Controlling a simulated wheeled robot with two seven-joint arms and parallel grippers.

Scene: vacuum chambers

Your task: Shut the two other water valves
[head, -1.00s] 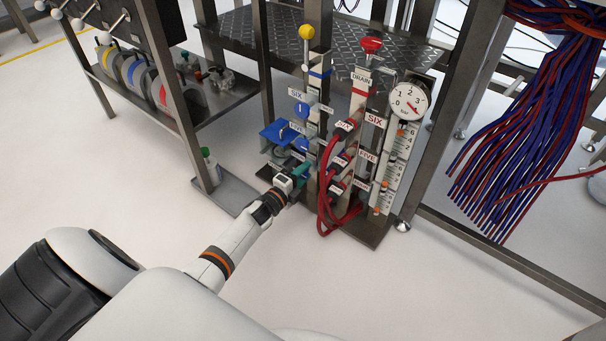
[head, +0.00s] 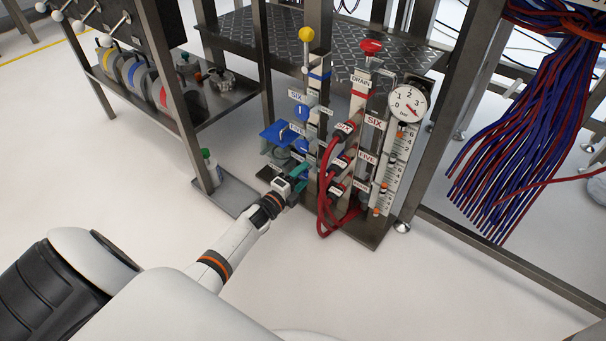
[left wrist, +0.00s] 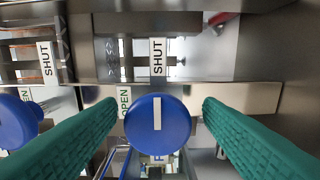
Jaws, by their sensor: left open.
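Blue round valve knobs stand in a column on the manifold post in the head view, the top one (head: 302,111) and one below it (head: 302,145). My left gripper (head: 303,173) is low at this post, near the lower knobs. In the left wrist view my open left gripper (left wrist: 160,104) has a green finger on each side of a blue knob (left wrist: 157,122). The knob's white bar runs up and down the picture, in line with a SHUT label (left wrist: 157,57). An OPEN label (left wrist: 124,99) is beside it. Another blue knob (left wrist: 14,121) is partly in view at left. My right gripper is not in view.
Red hoses (head: 326,190) loop beside the post on the right. A pressure gauge (head: 408,101), a yellow ball handle (head: 306,33) and a red drain knob (head: 371,46) are close by. A steel frame leg (head: 187,95) is at left. The floor in front is clear.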

